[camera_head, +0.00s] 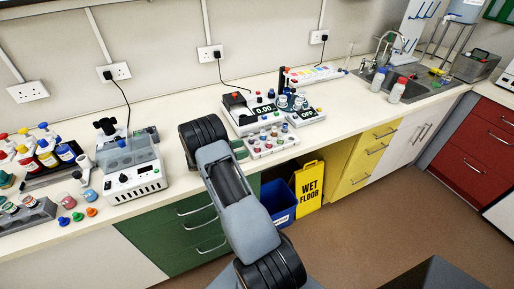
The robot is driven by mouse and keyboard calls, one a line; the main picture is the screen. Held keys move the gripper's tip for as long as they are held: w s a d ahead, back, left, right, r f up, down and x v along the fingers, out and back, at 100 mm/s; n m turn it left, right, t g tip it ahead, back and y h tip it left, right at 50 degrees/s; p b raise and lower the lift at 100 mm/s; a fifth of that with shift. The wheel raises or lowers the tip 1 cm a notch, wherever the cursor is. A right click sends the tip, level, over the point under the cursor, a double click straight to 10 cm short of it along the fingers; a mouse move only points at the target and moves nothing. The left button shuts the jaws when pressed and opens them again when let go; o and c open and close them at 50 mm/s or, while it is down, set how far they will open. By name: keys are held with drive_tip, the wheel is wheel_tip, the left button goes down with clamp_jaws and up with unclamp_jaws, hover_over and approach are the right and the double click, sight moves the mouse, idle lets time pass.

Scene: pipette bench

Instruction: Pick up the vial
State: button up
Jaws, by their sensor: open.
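Several small vials with coloured caps stand in a white rack (272,149) near the front edge of the counter, just right of my arm. More small capped containers sit in a grey rack (36,217) at the far left. I cannot tell which one is the task's vial. My arm crosses the middle of the view and reaches over the counter's front edge. My gripper cannot be made out; its fingers do not show. Nothing is seen held.
A white machine with a clear lid (132,172) stands left of my arm. A device reading 0.00 (262,112) stands behind the white rack. Bottles (397,90) stand near the sink. A yellow wet floor sign (309,184) and blue bin (279,203) are below the counter.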

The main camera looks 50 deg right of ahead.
sight(253, 151)
drive_tip(key=shift+p+x, duration=0.8)
drive_tip(key=shift+x, duration=1.8)
drive_tip(key=shift+c, duration=0.4)
drive_tip(key=c, duration=0.9)
